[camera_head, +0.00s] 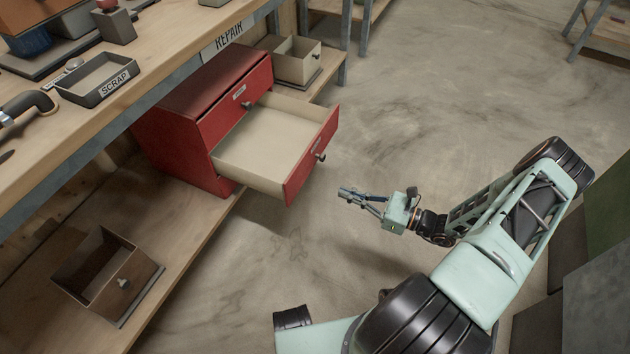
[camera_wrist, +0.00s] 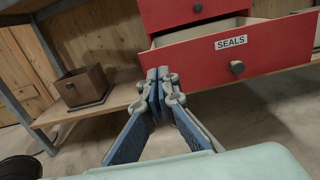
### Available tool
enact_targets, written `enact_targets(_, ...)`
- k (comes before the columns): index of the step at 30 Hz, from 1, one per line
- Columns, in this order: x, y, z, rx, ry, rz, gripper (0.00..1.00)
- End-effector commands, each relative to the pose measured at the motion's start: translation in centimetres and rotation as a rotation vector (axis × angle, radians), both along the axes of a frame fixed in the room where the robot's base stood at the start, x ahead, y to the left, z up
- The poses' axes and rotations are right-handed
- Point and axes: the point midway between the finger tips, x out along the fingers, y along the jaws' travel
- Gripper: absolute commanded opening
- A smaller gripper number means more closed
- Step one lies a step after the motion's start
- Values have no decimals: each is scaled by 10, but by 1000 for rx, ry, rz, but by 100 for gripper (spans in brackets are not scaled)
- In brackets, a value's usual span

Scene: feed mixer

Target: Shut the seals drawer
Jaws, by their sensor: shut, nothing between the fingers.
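The seals drawer (camera_head: 272,141) is the lower drawer of a red cabinet (camera_head: 184,131) and is pulled well out. Its inside looks empty. In the wrist view its red front (camera_wrist: 275,45) carries a white SEALS label and a dark round knob (camera_wrist: 237,68). My gripper (camera_head: 343,192) is shut and empty, in front of the drawer, apart from it in the head view. In the wrist view my gripper (camera_wrist: 158,77) shows its fingertips together, below and left of the label. The upper drawer of the cabinet is closed.
The cabinet stands on a low wooden shelf (camera_head: 200,235) under a workbench (camera_head: 150,85). A brown open box (camera_head: 106,268) sits on the shelf, left of the cabinet. A beige box (camera_head: 297,60) stands beyond it. The concrete floor before the drawer is clear.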

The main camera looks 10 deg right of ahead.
Motion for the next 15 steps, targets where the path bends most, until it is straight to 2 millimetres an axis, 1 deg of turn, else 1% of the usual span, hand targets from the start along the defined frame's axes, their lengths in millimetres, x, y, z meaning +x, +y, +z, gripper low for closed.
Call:
enact_targets(5,13,18,0,2,-1,2,0)
enact_targets(15,55,77,-2,0,0,5,0)
